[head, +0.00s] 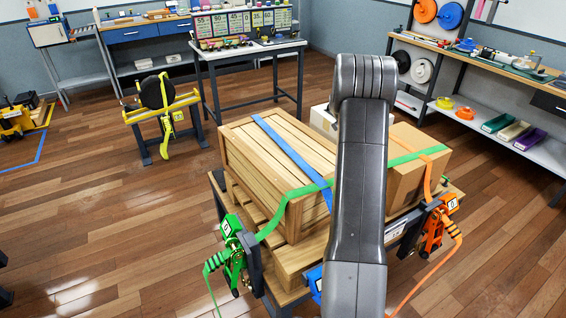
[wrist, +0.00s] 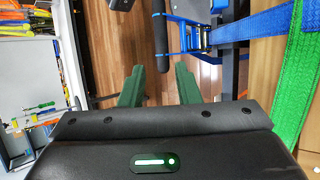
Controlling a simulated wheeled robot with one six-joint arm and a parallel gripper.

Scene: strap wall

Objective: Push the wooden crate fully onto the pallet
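The wooden crate (head: 245,165) rests on the slatted wooden pallet (head: 290,262), which sits on a dark stand. Pallet slats show along the crate's left and front sides; my arm and the straps hide its right side. I cannot tell whether any edge overhangs. A blue strap and a green strap (head: 290,200) cross the crate. My gripper is hidden in the head view. In the wrist view my gripper (wrist: 160,75) has its two green fingers apart, with floor between them. A blue ratchet (wrist: 196,38) with a dark handle is just beyond the fingertips.
A cardboard box (head: 408,170) stands right of the crate under green and orange straps. A green ratchet (head: 234,250) and an orange ratchet (head: 434,230) hang at the stand's front corners. A yellow-armed stand (head: 165,115) is at left.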

